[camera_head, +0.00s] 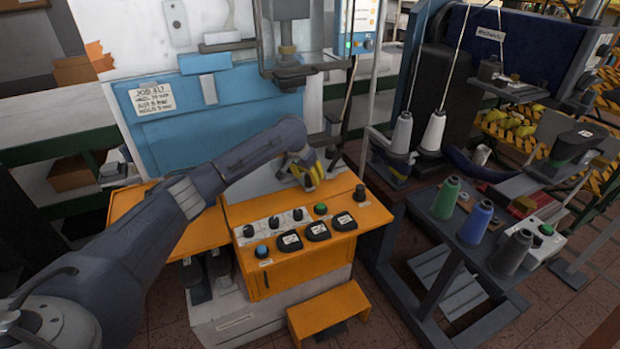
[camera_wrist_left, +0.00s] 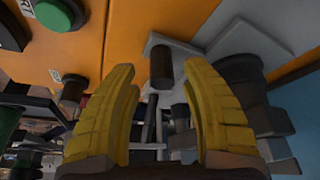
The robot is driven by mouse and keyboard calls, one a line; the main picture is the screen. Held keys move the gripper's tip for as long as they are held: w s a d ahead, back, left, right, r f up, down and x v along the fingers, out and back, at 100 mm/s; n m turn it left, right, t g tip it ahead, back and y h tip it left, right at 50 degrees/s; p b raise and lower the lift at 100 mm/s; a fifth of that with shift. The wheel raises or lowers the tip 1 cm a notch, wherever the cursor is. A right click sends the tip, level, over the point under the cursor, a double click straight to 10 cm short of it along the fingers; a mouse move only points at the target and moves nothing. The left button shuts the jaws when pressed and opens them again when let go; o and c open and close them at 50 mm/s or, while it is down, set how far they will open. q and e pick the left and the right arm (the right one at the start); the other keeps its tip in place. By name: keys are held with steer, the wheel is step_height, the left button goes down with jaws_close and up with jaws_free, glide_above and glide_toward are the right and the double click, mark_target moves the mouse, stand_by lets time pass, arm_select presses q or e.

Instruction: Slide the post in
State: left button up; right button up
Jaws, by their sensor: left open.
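My left gripper (camera_head: 306,175) has yellow fingers and hangs over the back of the orange-topped machine table (camera_head: 285,270). In the left wrist view its fingers stand wide apart. A dark upright cylinder (camera_wrist_left: 161,68), which looks like the post, appears between the fingertips, beside a pale plate. I see no contact, and cannot tell its distance from the fingers. Dark grey shapes (camera_wrist_left: 246,80) lie behind the right-hand finger in that view. The head view shows a short dark cylinder (camera_head: 360,193) at the table's right edge. I cannot tell if it is the same one. The receiving hole is not clear.
A green button (camera_head: 320,208) and several black controls (camera_head: 317,231) sit at the table front. A blue panel (camera_head: 215,105) stands behind. A machine head (camera_head: 287,45) hangs above the back. To the right, a dark stand carries thread cones (camera_head: 476,222).

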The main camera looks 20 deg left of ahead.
arm_select(q)
steer(key=d+v, duration=0.1)
steer(key=v, duration=0.9)
steer(key=shift+a+r, duration=0.25)
steer(key=shift+a, duration=0.2)
steer(key=shift+s+a, duration=0.1)
steer(key=shift+a, duration=0.05)
